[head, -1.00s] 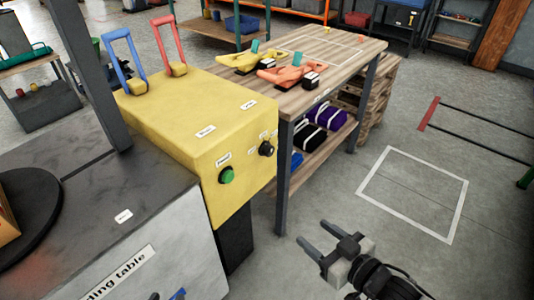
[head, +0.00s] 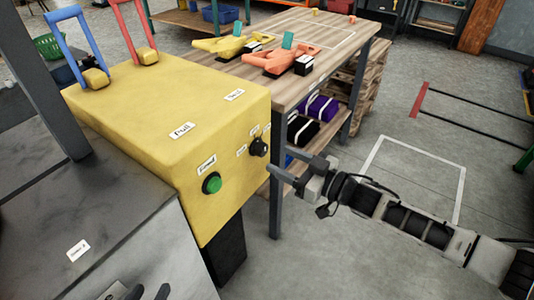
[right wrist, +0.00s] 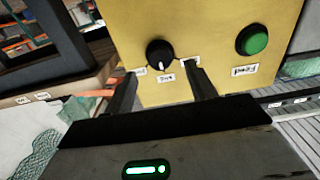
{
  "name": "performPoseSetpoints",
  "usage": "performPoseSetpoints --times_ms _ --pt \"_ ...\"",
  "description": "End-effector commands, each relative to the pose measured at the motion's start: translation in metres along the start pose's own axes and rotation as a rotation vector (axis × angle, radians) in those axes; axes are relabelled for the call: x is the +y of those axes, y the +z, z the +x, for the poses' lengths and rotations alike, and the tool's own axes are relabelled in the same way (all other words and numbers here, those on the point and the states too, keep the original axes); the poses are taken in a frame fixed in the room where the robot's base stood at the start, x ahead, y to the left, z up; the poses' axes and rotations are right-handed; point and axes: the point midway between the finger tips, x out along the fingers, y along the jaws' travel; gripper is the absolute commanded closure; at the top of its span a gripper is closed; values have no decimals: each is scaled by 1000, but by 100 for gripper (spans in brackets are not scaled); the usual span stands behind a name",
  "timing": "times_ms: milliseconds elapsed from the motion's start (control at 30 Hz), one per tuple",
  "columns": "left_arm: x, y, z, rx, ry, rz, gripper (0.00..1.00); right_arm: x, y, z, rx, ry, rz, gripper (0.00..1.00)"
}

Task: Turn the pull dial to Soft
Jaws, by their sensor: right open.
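The pull dial (head: 258,147) is a black round knob on the front of the yellow box (head: 190,120). In the right wrist view, the dial (right wrist: 160,54) has a white pointer line aimed at the middle of three small labels (right wrist: 166,78). Their words are too small to read surely. My right gripper (head: 279,160) is open and empty, just in front of and right of the dial. In the wrist view its fingers (right wrist: 159,73) are spread, with the dial ahead between them, apparently not touched. Part of my left gripper (head: 138,293) shows at the bottom edge.
A green button (head: 212,183) sits left of the dial. Blue (head: 68,40) and red (head: 135,28) handles stand on the box. A wooden table (head: 310,65) with yellow and orange devices stands behind. Open floor lies to the right. The dark-topped table (head: 110,215) is at left.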

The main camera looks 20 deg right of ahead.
Motion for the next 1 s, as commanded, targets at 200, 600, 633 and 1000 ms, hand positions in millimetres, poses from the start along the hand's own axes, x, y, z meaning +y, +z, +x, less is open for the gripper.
performPoseSetpoints --times_ms 200,600,633,1000 --pt "0 2 1 4 0 2 64 0 0 38 2 1 0 44" --pt "1 0 -1 9 3 4 64 0 0 54 -1 1 0 44" --pt "1 0 -1 9 3 5 64 0 0 54 -1 1 0 44" --pt "1 1 0 5 4 7 64 0 0 54 -1 1 -2 80"
